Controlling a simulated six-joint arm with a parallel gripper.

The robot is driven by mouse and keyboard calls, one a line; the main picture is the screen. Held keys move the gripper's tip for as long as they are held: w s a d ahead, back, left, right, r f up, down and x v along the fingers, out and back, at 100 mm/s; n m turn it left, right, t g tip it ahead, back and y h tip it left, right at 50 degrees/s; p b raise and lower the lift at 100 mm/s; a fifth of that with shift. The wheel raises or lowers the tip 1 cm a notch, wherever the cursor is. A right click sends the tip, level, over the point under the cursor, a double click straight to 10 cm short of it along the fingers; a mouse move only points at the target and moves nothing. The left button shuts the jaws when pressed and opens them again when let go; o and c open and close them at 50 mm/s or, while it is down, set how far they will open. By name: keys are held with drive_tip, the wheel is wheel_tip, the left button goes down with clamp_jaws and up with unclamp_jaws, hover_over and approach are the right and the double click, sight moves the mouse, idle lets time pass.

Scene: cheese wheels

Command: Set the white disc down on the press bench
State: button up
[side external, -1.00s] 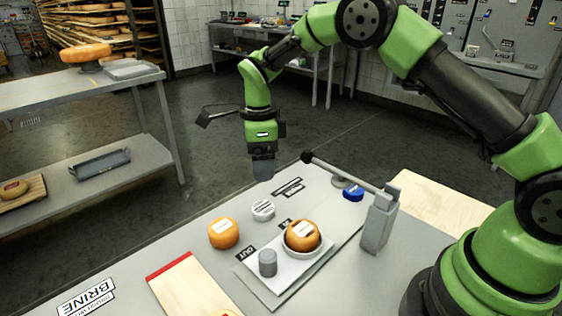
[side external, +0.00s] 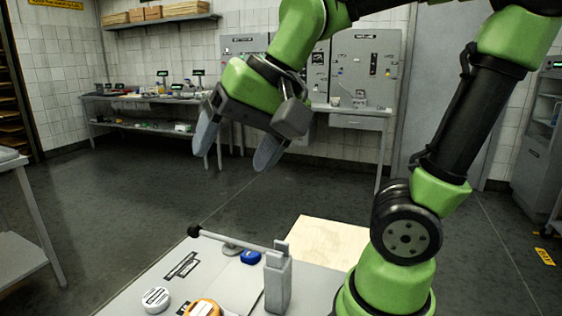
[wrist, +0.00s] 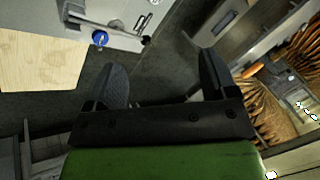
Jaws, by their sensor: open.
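In the wrist view my gripper (wrist: 163,65) is also open and empty, with dark floor between the fingers. I cannot make out the white disc for certain in the wrist view.
A press post (side external: 278,282) with a long lever (side external: 235,241) stands on the bench. A pale wooden board (side external: 322,243) is to the right. A back table (side external: 150,99) holds small items.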

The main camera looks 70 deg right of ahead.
drive_tip(key=s+f+n+t, duration=0.1)
drive_tip(key=s+n, duration=0.3)
drive_tip(key=s, duration=0.2)
drive_tip(key=shift+f, duration=0.15)
